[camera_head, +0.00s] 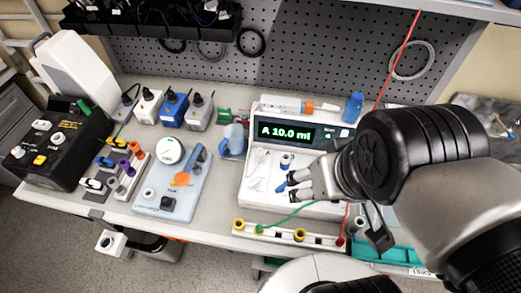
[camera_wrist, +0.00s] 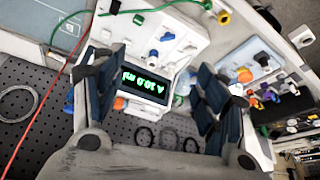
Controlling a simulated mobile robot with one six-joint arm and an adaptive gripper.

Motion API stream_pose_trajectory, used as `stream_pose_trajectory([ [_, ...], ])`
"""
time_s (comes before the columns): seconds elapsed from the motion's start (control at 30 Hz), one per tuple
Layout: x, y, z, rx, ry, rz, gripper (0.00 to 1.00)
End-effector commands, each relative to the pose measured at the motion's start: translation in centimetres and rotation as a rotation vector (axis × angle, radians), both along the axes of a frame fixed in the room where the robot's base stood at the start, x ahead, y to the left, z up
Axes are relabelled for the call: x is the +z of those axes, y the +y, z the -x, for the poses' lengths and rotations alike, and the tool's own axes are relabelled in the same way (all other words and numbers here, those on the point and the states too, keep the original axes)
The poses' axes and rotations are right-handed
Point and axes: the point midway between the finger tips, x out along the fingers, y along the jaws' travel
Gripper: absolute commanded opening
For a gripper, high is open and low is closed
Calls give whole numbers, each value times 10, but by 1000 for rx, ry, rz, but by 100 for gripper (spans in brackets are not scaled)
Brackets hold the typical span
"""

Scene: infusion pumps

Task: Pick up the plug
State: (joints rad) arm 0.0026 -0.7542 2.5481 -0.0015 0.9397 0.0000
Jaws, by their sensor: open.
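My gripper (camera_head: 292,186) is open over the right part of the white pump (camera_head: 256,187), whose green display (camera_head: 286,131) reads A 10.0 ml. A small blue piece (camera_head: 281,187) on the pump face lies just beside the fingertips; I cannot tell whether it is the plug or whether they touch. A white and blue connector (camera_head: 286,160) stands slightly behind it. In the wrist view, the two dark fingers are spread with the upside-down display (camera_wrist: 147,84) between them, and blue pieces (camera_wrist: 138,19) show on the pump face beyond. Nothing is visibly held.
A green cable ends at a socket strip (camera_head: 280,238) along the front edge. A pale blue device (camera_head: 155,203) and a black box (camera_head: 57,150) stand to the left. A red line (camera_head: 396,62) hangs at the right. A pegboard (camera_head: 300,50) closes the back.

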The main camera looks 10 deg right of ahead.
Motion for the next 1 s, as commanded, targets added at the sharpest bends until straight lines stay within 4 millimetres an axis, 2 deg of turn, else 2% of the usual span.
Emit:
stream_pose_trajectory([
  [0.27, 0, 0, 0, 0, 0, 0, 66],
  [0.37, 1, 0, -2, 5, 4, 1, 59],
  [0.47, 6, 2, -12, 26, 19, 5, 52],
  [0.67, 19, 12, -60, 121, 84, 22, 40],
  [0.87, 17, 27, -118, 236, 152, 40, 40],
  [1.0, 4, 39, -159, 317, 201, 50, 40],
])
